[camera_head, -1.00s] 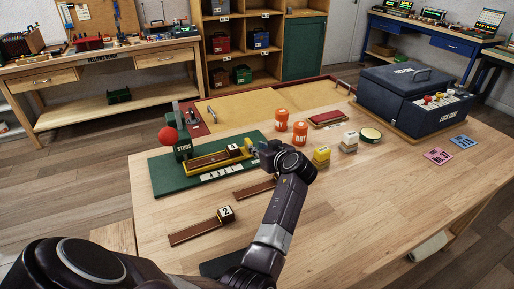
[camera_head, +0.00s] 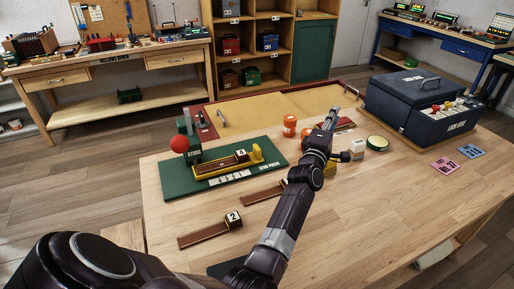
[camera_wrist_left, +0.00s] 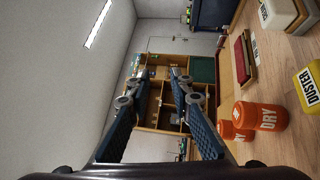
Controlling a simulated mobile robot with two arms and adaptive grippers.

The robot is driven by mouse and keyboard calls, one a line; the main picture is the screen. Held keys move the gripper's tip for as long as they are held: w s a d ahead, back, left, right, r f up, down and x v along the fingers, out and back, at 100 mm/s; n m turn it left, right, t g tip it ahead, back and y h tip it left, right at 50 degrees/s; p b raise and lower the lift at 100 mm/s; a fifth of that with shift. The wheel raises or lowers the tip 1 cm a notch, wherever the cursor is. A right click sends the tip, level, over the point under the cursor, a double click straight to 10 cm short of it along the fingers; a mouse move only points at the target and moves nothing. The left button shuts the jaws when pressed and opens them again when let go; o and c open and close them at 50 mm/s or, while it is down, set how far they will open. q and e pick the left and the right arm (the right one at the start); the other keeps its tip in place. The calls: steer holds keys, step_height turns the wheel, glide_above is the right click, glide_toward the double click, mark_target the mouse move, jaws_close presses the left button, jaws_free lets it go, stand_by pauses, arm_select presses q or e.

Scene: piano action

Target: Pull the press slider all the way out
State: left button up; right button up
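The green stud press (camera_head: 186,188) stands at the left of the wooden table, with a red ball knob (camera_head: 179,144) on its post. Its yellow slider (camera_head: 258,153) lies along the base and carries a brown bar with a white block marked 4 (camera_head: 241,156). My left gripper (camera_head: 332,116) is right of the slider and apart from it, above the far part of the table. In the left wrist view its two blue-padded fingers (camera_wrist_left: 163,88) are spread with nothing between them. The press is out of the wrist view. My right gripper is not in view.
Orange DRY jars (camera_head: 290,127) stand close left of the left gripper; they also show in the wrist view (camera_wrist_left: 261,116). A block marked 2 (camera_head: 233,218) on a brown bar lies nearer. A dark blue case (camera_head: 410,98) stands right. The table's right front is clear.

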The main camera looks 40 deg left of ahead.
arm_select(q)
steer(key=s+a+r+n+y, duration=0.35)
steer(key=a+n+y, duration=0.25)
steer(key=n, duration=0.4)
steer(key=n+g+y+p, duration=0.2)
steer(key=n+g+y, duration=0.2)
steer(key=n+g, duration=0.8)
glide_above(259, 151)
steer(key=w+d, duration=0.2)
steer(key=d, duration=0.2)
step_height(259, 151, down, 9)
steer(key=n+t, duration=0.2)
steer(key=s+f+n+g, duration=0.1)
steer(key=f, duration=0.2)
steer(key=s+f+n+g+h, duration=0.1)
steer(key=f, duration=0.1)
steer(key=s+f+n+g+h, duration=0.1)
steer(key=s+f, duration=0.1)
steer(key=f, duration=0.1)
steer(key=shift+d+f+p, duration=0.1)
steer(key=shift+f+p, duration=0.2)
steer(key=shift+p, duration=0.1)
steer(key=shift+f+g, duration=0.2)
steer(key=shift+g, duration=0.1)
steer(key=shift+x, duration=3.85)
steer(key=shift+c, duration=0.6)
jaws_close()
